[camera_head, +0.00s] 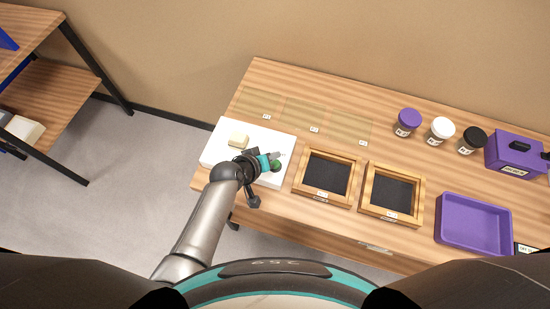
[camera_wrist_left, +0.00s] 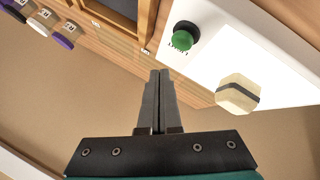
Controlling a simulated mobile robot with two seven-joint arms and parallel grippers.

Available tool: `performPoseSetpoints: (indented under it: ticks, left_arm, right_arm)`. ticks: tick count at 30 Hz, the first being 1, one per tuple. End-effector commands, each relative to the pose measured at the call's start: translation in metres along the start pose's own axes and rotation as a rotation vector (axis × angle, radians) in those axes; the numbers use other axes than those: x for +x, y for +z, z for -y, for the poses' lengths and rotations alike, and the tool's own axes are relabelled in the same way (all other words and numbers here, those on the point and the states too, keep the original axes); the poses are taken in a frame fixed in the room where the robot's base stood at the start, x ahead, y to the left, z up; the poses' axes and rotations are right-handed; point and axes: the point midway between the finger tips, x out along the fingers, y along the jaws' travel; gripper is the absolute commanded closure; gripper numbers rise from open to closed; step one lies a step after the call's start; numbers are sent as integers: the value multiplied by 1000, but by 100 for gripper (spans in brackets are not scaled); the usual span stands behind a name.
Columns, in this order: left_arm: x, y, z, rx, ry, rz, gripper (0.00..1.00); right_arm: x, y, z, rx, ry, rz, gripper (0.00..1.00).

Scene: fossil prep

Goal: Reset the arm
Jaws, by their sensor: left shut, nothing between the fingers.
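My left arm reaches in from the left in the head view, and its gripper (camera_head: 272,158) is over the right part of the white board. In the left wrist view the two fingers of the left gripper (camera_wrist_left: 159,75) are together, with nothing between them. The white board (camera_head: 222,150) lies at the table's left end. On it are a cream block (camera_head: 238,140), which shows a dark band in the wrist view (camera_wrist_left: 238,94), and a green button (camera_head: 275,166). The green button also shows in the wrist view (camera_wrist_left: 183,39), apart from the fingers. My right gripper is not in view.
Two wood-framed dark screens (camera_head: 327,177) (camera_head: 392,194) stand right of the board. A purple tray (camera_head: 474,224), several lidded jars (camera_head: 439,131) and a purple box (camera_head: 514,154) are farther right. Faint labelled mats lie behind. A shelf (camera_head: 62,112) stands at left.

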Motion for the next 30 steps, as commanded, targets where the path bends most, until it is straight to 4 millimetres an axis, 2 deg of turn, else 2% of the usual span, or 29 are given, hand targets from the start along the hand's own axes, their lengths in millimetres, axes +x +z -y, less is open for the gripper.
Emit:
performPoseSetpoints:
  ticks: [12,17,20,23,30]
  left_arm:
    - [1,0,0,1,2,-2,100]
    - [-10,2,2,30,-8,17,100]
    - [-29,6,7,78,-30,50,100]
    - [-56,11,14,139,-68,95,100]
    - [-133,21,34,269,-197,203,100]
  right_arm:
    - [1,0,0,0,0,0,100]
    - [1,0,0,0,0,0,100]
    - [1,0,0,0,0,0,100]
    - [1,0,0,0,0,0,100]
    - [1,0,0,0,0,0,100]
